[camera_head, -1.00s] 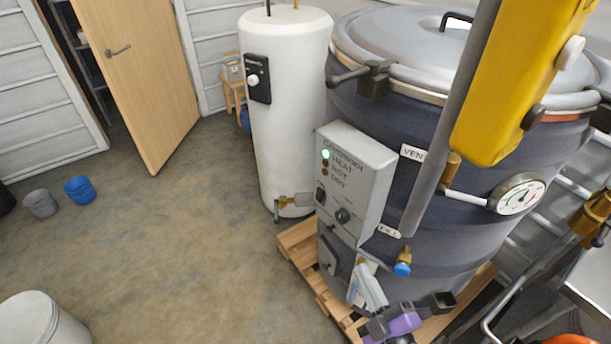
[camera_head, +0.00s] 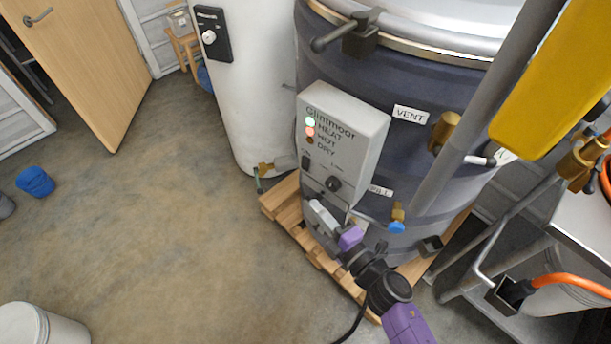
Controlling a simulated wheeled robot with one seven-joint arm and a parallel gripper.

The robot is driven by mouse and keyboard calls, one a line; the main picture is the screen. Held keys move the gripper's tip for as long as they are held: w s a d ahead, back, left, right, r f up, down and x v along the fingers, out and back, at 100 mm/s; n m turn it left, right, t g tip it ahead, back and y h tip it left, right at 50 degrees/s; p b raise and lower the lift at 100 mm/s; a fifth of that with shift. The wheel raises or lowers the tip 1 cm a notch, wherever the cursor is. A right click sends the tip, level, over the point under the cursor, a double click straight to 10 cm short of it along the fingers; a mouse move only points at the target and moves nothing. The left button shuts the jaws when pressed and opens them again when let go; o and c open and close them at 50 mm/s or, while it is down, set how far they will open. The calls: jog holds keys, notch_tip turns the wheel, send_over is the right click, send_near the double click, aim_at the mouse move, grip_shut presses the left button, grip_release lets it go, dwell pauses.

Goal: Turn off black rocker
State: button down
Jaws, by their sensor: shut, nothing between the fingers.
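The black rocker (camera_head: 306,163) sits at the left of the lower face of the grey control box (camera_head: 345,130), under the HEAT, HOT and DRY lamps. Which way it is tipped is too small to tell. A black round knob (camera_head: 333,184) is to the rocker's right. My gripper (camera_head: 315,206) is shut and empty, with pale fingers pointing up and left. In the picture it is below the box's lower edge, apart from the rocker.
The box is on a large dark drum (camera_head: 420,95) standing on a wooden pallet (camera_head: 285,203). A blue-handled tap (camera_head: 397,220) is right of my gripper. A white tank (camera_head: 250,110) stands behind left. A metal cart (camera_head: 585,255) is at right. The floor at left is mostly clear.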

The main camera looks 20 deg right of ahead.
aim_at(306, 163)
jog(key=w, duration=0.3)
jog(key=w+d+p, duration=0.1)
jog(key=w, duration=0.3)
jog(key=w+d, duration=0.1)
jog(key=w, duration=0.3)
jog(key=shift+w+f, duration=0.2)
jog(key=shift+f, duration=0.2)
jog(key=shift+w+d+n+b, duration=0.1)
jog(key=shift+d+n+b, duration=0.1)
jog(key=shift+n+b, duration=0.45)
jog(key=shift+a+f, duration=0.1)
